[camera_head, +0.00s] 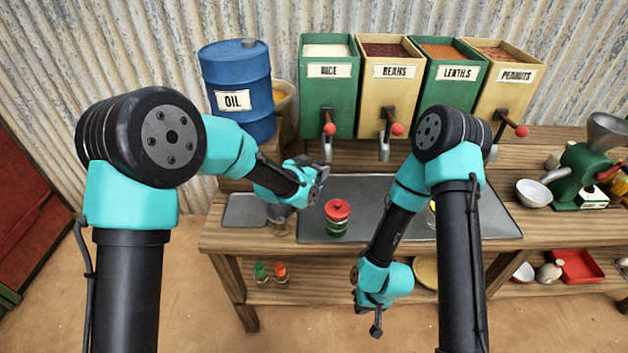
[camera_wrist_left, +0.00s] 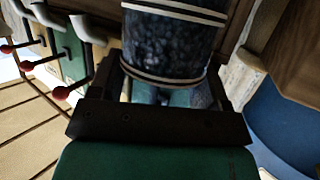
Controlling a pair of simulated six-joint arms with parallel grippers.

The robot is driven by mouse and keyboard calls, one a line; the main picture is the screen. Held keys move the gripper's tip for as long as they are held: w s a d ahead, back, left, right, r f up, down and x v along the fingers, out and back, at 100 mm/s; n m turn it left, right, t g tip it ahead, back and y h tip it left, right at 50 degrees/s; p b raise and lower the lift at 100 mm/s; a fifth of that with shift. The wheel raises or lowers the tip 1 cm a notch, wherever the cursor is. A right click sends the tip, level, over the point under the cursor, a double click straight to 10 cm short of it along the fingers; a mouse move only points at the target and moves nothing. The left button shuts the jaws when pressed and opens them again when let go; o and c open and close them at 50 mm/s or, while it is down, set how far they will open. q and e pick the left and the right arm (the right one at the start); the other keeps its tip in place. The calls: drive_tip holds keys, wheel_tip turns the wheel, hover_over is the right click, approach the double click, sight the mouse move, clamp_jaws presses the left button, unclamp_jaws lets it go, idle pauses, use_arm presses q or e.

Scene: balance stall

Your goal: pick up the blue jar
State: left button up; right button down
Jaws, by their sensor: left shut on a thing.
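The blue jar (camera_wrist_left: 170,45), dark speckled blue with pale bands, fills the upper middle of the left wrist view. My left gripper (camera_wrist_left: 160,88) is shut on it, one finger on each side. In the head view my left gripper (camera_head: 318,176) is above the back of the counter, in front of the dispensers; I cannot make out the jar there. My right gripper (camera_head: 370,312) hangs low in front of the counter edge, and I cannot see whether its jaws are open.
A red-lidded green jar (camera_head: 337,224) stands on the grey metal tray (camera_head: 400,205). A small glass (camera_head: 279,218) is left of it. A blue oil drum (camera_head: 238,88) and several grain dispensers (camera_head: 328,95) line the back. A green grinder (camera_head: 580,172) stands at right.

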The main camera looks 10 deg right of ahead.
use_arm(q)
wheel_tip(320, 180, up, 6)
drive_tip(key=shift+r, duration=0.2)
idle(0.7)
